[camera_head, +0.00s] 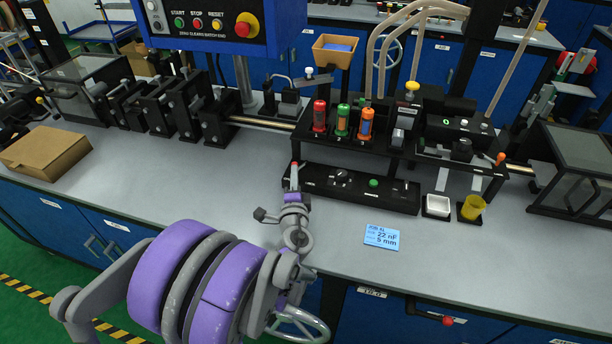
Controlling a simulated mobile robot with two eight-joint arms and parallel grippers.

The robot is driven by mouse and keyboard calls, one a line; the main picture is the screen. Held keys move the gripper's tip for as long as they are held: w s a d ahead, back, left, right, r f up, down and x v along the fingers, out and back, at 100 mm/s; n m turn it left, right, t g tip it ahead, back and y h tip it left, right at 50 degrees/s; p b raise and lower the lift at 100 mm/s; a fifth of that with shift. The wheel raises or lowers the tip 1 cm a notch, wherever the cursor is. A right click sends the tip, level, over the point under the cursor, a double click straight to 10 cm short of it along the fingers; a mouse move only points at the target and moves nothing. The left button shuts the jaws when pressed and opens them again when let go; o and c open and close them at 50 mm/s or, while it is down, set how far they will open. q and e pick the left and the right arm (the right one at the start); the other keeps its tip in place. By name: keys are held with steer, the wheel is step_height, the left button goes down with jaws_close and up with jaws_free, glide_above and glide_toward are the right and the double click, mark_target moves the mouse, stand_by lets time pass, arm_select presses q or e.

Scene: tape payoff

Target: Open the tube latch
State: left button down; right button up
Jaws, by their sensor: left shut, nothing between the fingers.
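Three upright tubes stand in a black rack on the bench: a red one (319,116), a green one (342,120) and an orange-capped one (366,124). I cannot tell for sure which part is the tube latch. A small lever with a red tip (294,169) stands at the left end of the black control box (335,189). My left gripper (292,194) is shut and empty, at the front left of that box, close to the red-tipped lever; whether they touch is unclear. My purple and grey left arm hides part of the bench front. My right gripper is out of view.
A cardboard box (45,151) lies at far left. Black machine units (160,108) stand behind. The bench top between box and gripper is clear.

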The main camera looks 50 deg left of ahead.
arm_select(q)
steer(key=shift+s+a, duration=0.25)
steer(key=shift+a, duration=0.55)
steer(key=shift+s+a+r, duration=0.1)
steer(key=shift+a+r, duration=0.05)
steer(key=shift+a, duration=0.05)
